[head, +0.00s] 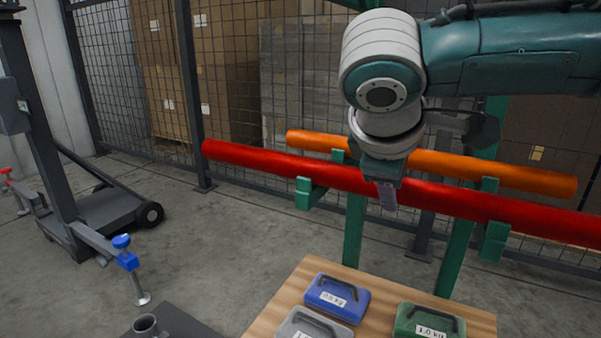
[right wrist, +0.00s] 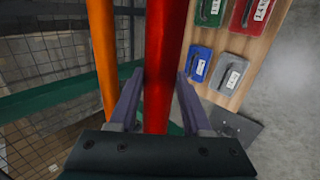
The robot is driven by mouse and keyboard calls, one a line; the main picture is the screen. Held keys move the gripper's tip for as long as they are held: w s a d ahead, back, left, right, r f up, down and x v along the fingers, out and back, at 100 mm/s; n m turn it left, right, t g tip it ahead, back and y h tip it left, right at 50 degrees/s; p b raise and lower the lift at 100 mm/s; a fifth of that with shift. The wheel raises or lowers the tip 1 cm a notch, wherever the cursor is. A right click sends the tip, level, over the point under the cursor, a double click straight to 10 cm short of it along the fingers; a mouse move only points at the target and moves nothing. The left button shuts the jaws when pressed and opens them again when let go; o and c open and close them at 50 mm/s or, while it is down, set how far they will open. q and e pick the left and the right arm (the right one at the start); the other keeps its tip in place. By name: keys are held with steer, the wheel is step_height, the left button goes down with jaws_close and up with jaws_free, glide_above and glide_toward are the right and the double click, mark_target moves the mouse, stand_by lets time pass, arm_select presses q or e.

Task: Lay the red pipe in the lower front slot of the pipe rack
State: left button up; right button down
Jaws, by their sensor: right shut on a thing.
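The red pipe (head: 262,163) runs across the head view, sloping down to the right edge, where its far end is cut off. My right gripper (head: 386,192) reaches it from above. In the right wrist view its two fingers (right wrist: 158,85) lie on either side of the red pipe (right wrist: 166,40), shut on it. The green pipe rack (head: 354,232) has front arms at left (head: 308,193) and right (head: 494,241). The pipe appears at or just above these arms; whether it touches them I cannot tell. My left gripper is in neither view.
An orange pipe (head: 450,166) lies on the rack behind the red one. A wooden table (head: 268,323) in front bears blue, grey and green weight cases. A mesh fence (head: 230,100) stands behind. A dark trolley (head: 105,208) stands at left. Bare floor lies between.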

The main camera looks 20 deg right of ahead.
steer(key=shift+c, duration=1.8)
jaws_free()
steer(key=shift+o, duration=0.5)
steer(key=s+a+r+g+y+p, duration=0.1)
steer(key=s+a+r+y+p, duration=0.3)
steer(key=s+a+r+p, duration=0.75)
steer(key=s+a+r+y+p, duration=0.45)
steer(key=a+r+p, duration=0.35)
steer(key=p, duration=0.8)
steer(key=s+d+r+m+h+p, duration=0.2)
steer(key=s+d+r+m+p, duration=0.4)
steer(key=s+d+r+p, duration=0.65)
step_height(320, 180, up, 36)
steer(key=w+a+p, duration=0.1)
steer(key=w+p, duration=0.1)
steer(key=p, duration=3.6)
steer(key=shift+a+r+g, duration=0.2)
steer(key=shift+a+g, duration=0.1)
steer(key=shift+a, duration=0.1)
